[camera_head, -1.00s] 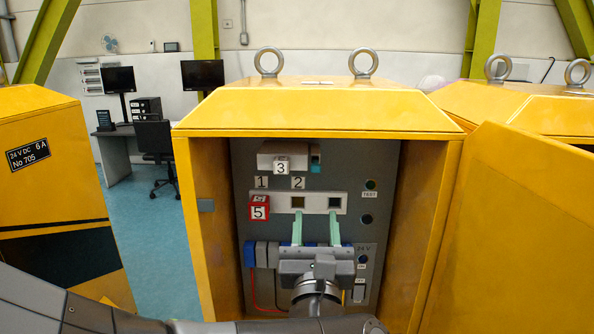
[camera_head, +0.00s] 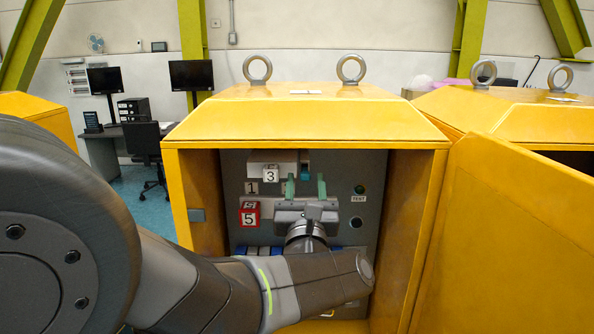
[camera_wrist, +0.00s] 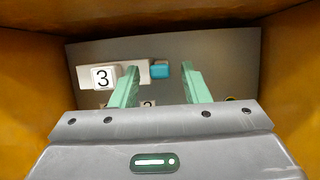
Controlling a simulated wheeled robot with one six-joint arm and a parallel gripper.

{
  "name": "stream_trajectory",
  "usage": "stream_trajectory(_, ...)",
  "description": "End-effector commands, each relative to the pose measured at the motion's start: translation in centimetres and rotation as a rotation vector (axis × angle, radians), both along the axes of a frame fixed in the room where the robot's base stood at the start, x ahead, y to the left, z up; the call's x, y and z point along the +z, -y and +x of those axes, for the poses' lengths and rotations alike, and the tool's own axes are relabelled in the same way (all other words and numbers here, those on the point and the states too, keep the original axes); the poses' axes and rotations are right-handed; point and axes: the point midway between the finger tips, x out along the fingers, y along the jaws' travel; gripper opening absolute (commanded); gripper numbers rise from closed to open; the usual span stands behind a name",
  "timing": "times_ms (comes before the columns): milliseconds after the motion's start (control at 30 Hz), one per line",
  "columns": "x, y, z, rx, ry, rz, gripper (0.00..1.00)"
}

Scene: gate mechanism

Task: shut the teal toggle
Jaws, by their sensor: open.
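The teal toggle (camera_head: 304,172) sits at the top of the grey panel inside the yellow cabinet, at the right end of a white strip. In the wrist view the teal toggle (camera_wrist: 160,69) shows as a small block beyond and between my fingers. My gripper (camera_head: 306,186) is open, with its two mint-green fingers apart and pointing up at the panel just below the toggle. In the wrist view my gripper (camera_wrist: 160,84) has nothing between its fingers. Whether a finger touches the toggle cannot be told.
A white block marked 3 (camera_head: 270,174) is left of the toggle.

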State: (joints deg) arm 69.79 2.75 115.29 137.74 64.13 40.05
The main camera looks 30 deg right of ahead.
Motion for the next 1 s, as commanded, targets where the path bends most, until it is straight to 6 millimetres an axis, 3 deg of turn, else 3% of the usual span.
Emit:
stream_trajectory(200, 1.0, 1.0, 1.9, 0.001, -0.001, 0.001, 0.42)
stream_trajectory(567, 1.0, 1.2, 2.3, 0.000, 0.000, 0.000, 0.42)
stream_trajectory(767, 1.0, 1.2, 2.2, 0.000, 0.000, 0.000, 0.03)
stream_trajectory(1000, 1.3, 1.2, 2.3, 0.001, -0.007, 0.004, 0.00)
